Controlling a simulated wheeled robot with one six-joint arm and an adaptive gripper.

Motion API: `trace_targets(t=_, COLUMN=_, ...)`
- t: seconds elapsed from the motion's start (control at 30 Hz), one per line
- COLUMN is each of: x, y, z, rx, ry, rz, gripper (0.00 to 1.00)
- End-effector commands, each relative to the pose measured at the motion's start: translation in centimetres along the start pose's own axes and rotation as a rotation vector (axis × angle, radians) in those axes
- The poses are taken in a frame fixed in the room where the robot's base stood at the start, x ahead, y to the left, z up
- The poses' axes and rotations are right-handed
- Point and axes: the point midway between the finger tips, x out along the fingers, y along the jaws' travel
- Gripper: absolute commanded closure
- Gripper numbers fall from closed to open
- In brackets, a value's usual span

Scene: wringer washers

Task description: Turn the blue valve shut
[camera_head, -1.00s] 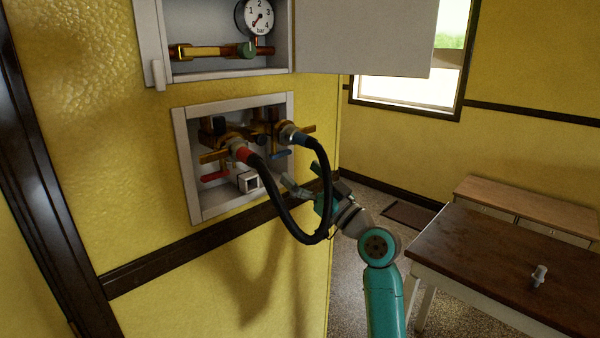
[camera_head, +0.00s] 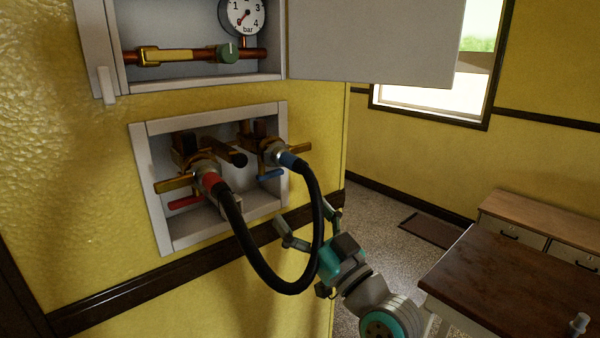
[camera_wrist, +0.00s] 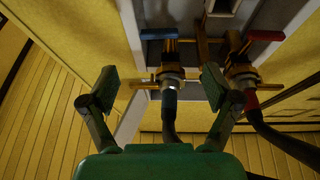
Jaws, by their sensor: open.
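The blue valve handle (camera_head: 270,174) is a small lever under the right-hand brass tap in the recessed white wall box. In the wrist view the blue handle (camera_wrist: 158,34) lies crosswise near the top, beyond the brass tap (camera_wrist: 172,72). A black hose with a blue collar (camera_head: 288,160) runs from that tap. My gripper (camera_head: 305,212) is open and empty, below and to the right of the blue handle and apart from it. In the wrist view its fingers (camera_wrist: 160,77) are spread on either side of the tap and blue collar.
A red handle (camera_head: 186,202) sits under the left tap. The black hose (camera_head: 268,284) loops down between the taps, close to my gripper. Above is an open cabinet with a gauge (camera_head: 242,14) and a green knob (camera_head: 227,53). A brown table (camera_head: 510,270) stands at right.

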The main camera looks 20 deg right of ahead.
Motion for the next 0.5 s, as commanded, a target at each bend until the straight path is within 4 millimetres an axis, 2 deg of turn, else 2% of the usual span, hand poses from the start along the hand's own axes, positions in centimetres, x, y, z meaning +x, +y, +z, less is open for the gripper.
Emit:
trace_targets(t=0.17, x=2.0, y=0.0, z=-0.1, rx=-0.001, ry=0.001, rz=-0.002, gripper=0.11)
trace_targets(t=0.5, x=7.8, y=0.0, z=-0.1, rx=0.000, ry=0.001, rz=-0.001, gripper=0.11)
